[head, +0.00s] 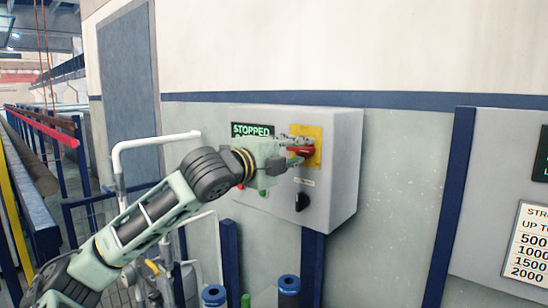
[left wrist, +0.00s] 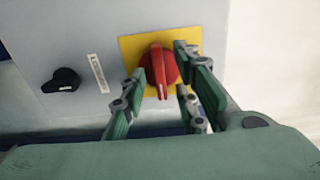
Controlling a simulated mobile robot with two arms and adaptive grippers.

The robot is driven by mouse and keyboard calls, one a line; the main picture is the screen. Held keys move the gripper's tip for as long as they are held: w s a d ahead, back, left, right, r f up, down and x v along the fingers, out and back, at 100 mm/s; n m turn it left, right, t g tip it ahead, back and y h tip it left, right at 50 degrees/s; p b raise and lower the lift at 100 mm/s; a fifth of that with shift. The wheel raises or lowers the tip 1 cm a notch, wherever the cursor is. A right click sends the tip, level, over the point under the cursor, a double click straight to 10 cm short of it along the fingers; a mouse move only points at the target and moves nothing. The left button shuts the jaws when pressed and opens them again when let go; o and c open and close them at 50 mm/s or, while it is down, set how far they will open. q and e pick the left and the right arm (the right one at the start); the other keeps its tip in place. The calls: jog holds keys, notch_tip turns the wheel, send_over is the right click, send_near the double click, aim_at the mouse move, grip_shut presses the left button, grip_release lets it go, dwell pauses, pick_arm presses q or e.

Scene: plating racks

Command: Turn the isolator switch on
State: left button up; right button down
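The isolator switch is a red rotary handle (head: 303,151) on a yellow plate (head: 314,133), at the upper right of a grey control box (head: 342,165). In the left wrist view the red handle (left wrist: 160,72) stands in front of its yellow plate (left wrist: 128,46), with a pale mark at the handle's tip. My left gripper (left wrist: 162,72) is open, with one green finger on each side of the handle. Gaps show between the fingers and the handle's raised grip. In the head view my left gripper (head: 292,149) is at the handle and hides part of the box front. My right gripper is not in view.
A black knob (head: 302,202) sits below the switch; it also shows in the left wrist view (left wrist: 63,80). A lit "STOPPED" display (head: 252,130) is at the box's upper left. Blue posts (head: 312,262) and a white rail (head: 155,141) stand nearby. A sign panel (head: 505,200) is at right.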

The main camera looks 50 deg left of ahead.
pick_arm(q)
jog(key=s+d, duration=0.1)
jog(key=s, duration=0.9)
jog(key=shift+s, duration=0.4)
jog(key=shift+f, duration=0.1)
